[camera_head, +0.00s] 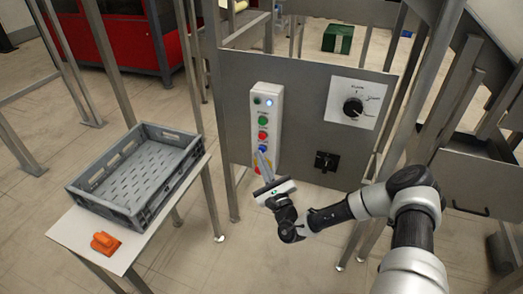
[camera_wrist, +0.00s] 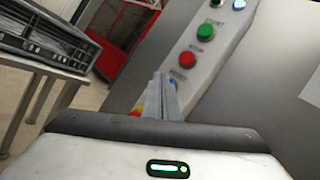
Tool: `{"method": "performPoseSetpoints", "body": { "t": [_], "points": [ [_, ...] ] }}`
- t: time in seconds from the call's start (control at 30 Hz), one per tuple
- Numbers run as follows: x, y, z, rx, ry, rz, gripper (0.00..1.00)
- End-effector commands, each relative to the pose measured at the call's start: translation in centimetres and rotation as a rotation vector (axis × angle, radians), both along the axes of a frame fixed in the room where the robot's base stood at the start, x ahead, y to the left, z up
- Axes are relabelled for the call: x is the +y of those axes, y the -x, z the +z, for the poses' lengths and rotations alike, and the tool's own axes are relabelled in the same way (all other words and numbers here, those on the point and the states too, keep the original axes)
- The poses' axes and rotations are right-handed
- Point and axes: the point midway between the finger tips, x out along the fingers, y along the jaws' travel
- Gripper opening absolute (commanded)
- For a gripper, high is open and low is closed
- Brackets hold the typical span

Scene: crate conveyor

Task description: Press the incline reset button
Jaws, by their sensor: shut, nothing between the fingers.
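A white control box (camera_head: 266,112) on a grey panel carries a column of buttons: a green button (camera_head: 264,121), a red button (camera_head: 263,135) and a blue one at the fingertips. In the wrist view the green button (camera_wrist: 205,32) and the red button (camera_wrist: 187,59) show above a label that appears to read RESET. My gripper (camera_head: 260,154) is shut and empty, its fingertips at the blue button just below the red one. In the wrist view my gripper (camera_wrist: 163,78) covers most of that button. I cannot tell whether the tips touch it.
A red and yellow button (camera_wrist: 138,110) shows beside the fingers, low on the box. A grey crate (camera_head: 78,196) and orange object (camera_head: 104,243) rest on a table at left.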

Motion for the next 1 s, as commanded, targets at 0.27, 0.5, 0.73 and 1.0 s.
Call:
{"method": "performPoseSetpoints", "body": {
  "t": [0.27,0.5,0.73,1.0],
  "points": [
    [-0.02,-0.07,-0.01,0.000,0.000,0.000,0.00],
    [-0.13,-0.34,0.01,0.000,0.000,-0.001,0.00],
    [-0.22,-0.62,0.01,0.000,0.000,-0.001,0.00],
    [-0.32,-0.86,0.01,0.000,0.000,-0.001,0.00]
  ]
}}
